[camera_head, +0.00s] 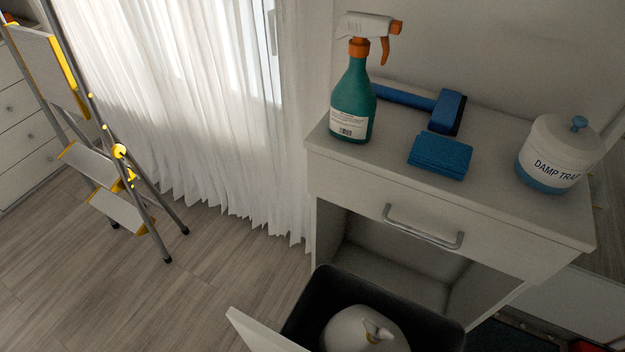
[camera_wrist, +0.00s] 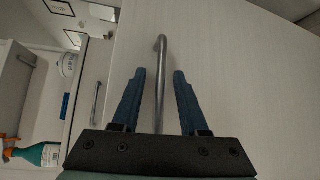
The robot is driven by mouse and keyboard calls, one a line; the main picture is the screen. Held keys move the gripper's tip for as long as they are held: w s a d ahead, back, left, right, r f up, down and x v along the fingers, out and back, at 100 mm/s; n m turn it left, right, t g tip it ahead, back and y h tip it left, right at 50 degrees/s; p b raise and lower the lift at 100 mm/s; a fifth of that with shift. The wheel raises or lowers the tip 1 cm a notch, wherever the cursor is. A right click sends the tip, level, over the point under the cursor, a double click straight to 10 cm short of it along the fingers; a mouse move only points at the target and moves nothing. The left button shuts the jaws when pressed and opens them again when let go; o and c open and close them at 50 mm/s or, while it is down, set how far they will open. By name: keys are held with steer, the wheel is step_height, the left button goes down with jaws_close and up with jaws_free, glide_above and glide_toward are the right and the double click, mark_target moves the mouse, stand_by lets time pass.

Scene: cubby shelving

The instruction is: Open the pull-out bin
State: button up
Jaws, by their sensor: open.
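The pull-out bin stands out from the lower part of the white cabinet (camera_head: 420,207). Its white front panel (camera_head: 258,332) is at the bottom of the head view, well forward of the cabinet. Behind it is a dark bin (camera_head: 306,312) with a pale tied bag (camera_head: 362,328) inside. In the wrist view, the white front panel (camera_wrist: 222,70) fills the middle and right. My gripper (camera_wrist: 160,73) is open, with one blue finger on each side of the panel's metal bar handle (camera_wrist: 160,95). Neither finger visibly grips it. My gripper is not in the head view.
A closed drawer with a handle (camera_head: 423,229) sits above the bin. A stepladder (camera_head: 105,150) stands left; the floor between is clear.

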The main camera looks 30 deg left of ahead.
steer(key=shift+a, duration=0.1)
steer(key=v, duration=1.3)
